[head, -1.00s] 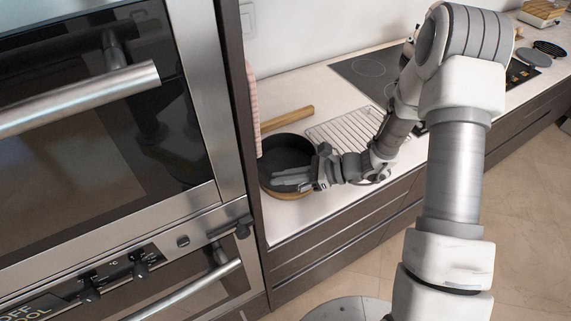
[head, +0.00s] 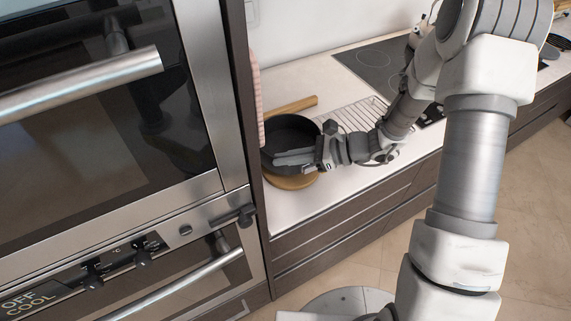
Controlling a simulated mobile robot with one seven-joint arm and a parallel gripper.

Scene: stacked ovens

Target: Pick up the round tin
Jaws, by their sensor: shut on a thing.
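The round tin (head: 288,131) is black and deep, in the head view left of centre, close to the tall oven unit. My gripper (head: 292,160) is shut on the near side of its rim. The tin appears raised a little above the round wooden board (head: 296,183), whose front edge shows below it. The gap between tin and board is partly hidden by my gripper.
A wooden rolling-pin-like bar (head: 290,105) lies behind the tin. A wire rack (head: 350,117) is right of it, with a black hob (head: 385,65) beyond. The oven unit's side panel (head: 245,130) stands close at left, with a pink cloth (head: 256,100) there.

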